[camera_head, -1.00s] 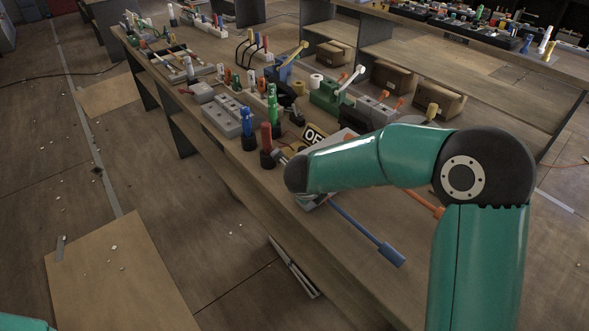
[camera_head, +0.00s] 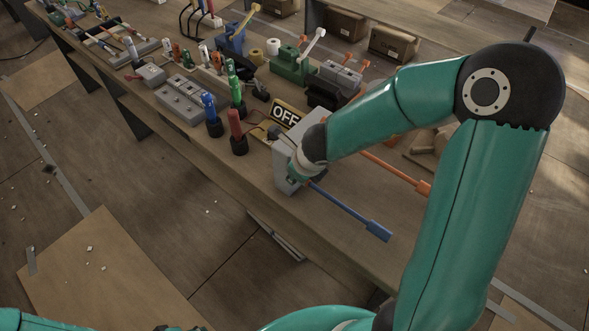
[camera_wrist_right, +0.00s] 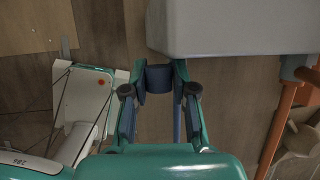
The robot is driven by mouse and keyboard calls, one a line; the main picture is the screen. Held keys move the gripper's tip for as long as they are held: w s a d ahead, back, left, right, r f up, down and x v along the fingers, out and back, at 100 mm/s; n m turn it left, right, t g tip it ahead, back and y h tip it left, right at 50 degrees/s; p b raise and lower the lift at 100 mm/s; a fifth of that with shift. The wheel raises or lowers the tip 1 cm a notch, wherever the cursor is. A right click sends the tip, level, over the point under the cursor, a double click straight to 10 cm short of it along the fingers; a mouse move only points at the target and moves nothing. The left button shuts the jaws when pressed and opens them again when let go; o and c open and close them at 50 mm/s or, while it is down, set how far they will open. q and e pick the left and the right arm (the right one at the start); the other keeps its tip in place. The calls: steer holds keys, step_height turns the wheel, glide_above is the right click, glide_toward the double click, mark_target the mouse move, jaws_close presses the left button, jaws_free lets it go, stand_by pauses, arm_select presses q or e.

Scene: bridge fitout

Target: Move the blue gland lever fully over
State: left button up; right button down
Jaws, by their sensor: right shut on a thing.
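The blue gland lever (camera_head: 350,211) is a long thin rod with a thick blue end (camera_head: 378,231). My right gripper (camera_wrist_right: 159,86) is shut on a blue part of the lever (camera_wrist_right: 159,77), close beside the grey box (camera_wrist_right: 230,25) in the right wrist view. In the head view my right wrist hides most of that grip. My left gripper is not clearly visible; only teal arm parts show along the bottom edge.
An orange lever (camera_head: 398,174) runs beside the blue one, behind my right forearm. Red (camera_head: 236,128), blue (camera_head: 210,108) and green (camera_head: 235,85) upright handles stand left of the box.

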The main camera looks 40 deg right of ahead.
steer(key=shift+s+f, duration=0.2)
steer(key=shift+f, duration=0.1)
steer(key=c, duration=1.3)
jaws_free()
steer(key=shift+o, duration=0.5)
steer(key=shift+w, duration=0.2)
steer(key=shift+r, duration=0.15)
steer(key=shift+s+r, duration=0.2)
steer(key=shift+r, duration=0.5)
steer(key=v, duration=1)
steer(key=shift+s, duration=0.15)
